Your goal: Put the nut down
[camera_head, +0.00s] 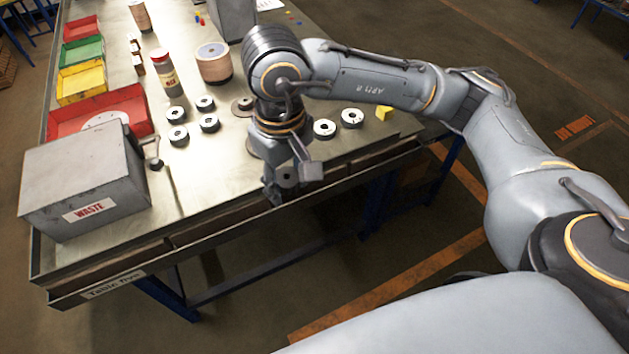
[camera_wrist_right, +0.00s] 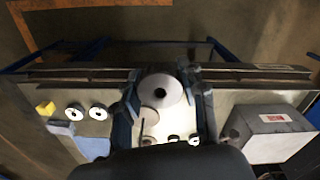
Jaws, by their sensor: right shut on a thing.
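My right gripper (camera_head: 287,182) hangs over the front edge of the workbench (camera_head: 215,205). In the right wrist view its two dark fingers (camera_wrist_right: 163,100) stand on either side of a round, pale grey piece with a dark centre hole, which I take for the nut (camera_wrist_right: 161,89). The gripper is shut on it. In the head view the piece is mostly hidden by the fingers, and the gap between it and the bench cannot be judged. Another flat brownish disc (camera_wrist_right: 143,122) lies beyond it in the wrist view. My left gripper is not in view.
A grey WASTE box (camera_head: 85,180) stands at the front left, beside red (camera_head: 140,110), yellow and green bins. Several ring-shaped discs (camera_head: 177,136) lie mid-bench; two more (camera_head: 325,128) and a yellow block (camera_head: 383,112) lie right of my gripper. A red-capped bottle (camera_head: 166,75) stands farther back.

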